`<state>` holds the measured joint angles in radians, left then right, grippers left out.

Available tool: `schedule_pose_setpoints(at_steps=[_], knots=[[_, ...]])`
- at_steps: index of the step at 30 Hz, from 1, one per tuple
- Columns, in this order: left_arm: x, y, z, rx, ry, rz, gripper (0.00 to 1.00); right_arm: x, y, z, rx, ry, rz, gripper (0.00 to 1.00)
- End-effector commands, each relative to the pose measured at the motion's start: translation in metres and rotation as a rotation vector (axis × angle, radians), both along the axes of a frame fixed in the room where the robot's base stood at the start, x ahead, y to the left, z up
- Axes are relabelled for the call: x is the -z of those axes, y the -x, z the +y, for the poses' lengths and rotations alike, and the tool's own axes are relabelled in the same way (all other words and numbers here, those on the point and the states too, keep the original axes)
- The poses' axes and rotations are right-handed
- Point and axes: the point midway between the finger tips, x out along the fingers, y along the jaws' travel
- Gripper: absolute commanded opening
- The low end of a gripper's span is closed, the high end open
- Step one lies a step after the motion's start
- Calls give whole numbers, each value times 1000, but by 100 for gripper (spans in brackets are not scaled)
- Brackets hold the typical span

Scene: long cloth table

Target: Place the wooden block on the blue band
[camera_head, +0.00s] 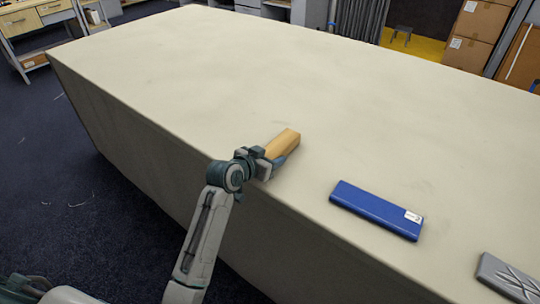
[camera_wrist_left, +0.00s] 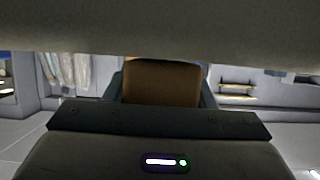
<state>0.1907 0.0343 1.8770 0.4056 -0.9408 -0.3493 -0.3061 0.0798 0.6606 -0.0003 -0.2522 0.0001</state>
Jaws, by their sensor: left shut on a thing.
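The wooden block (camera_head: 283,143) is light brown and long. My left gripper (camera_head: 279,157) is shut on it, near the table's front edge, left of the blue band. I cannot tell whether the block touches the cloth. In the left wrist view the end of the block (camera_wrist_left: 162,83) shows between the two fingers (camera_wrist_left: 160,95). The blue band (camera_head: 376,210) is a flat blue bar with a white label at its right end. It lies on the table to the right of the block, with nothing on it. My right gripper is in neither view.
A grey slab with a star-like pattern (camera_head: 508,276) lies at the lower right, beyond the blue band. The cloth table (camera_head: 250,70) is bare behind and left of the block. Its front edge runs close below my left gripper. Shelves and cardboard boxes (camera_head: 478,32) stand well away.

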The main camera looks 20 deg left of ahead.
Motion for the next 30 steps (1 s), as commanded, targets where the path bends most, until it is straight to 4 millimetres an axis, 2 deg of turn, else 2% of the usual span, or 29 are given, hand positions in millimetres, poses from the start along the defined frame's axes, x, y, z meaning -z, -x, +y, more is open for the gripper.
schedule_pose_setpoints(at_steps=[2,3,6,14,20,30], knots=[[3,0,0,0,0,-1,20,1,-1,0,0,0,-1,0],[3,0,0,0,0,0,54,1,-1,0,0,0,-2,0],[3,0,0,0,0,0,72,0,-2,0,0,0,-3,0],[3,0,0,0,0,0,72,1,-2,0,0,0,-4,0],[7,0,0,0,1,-2,72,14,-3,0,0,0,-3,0],[-23,61,21,1,-5,-1,72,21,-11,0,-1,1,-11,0]])
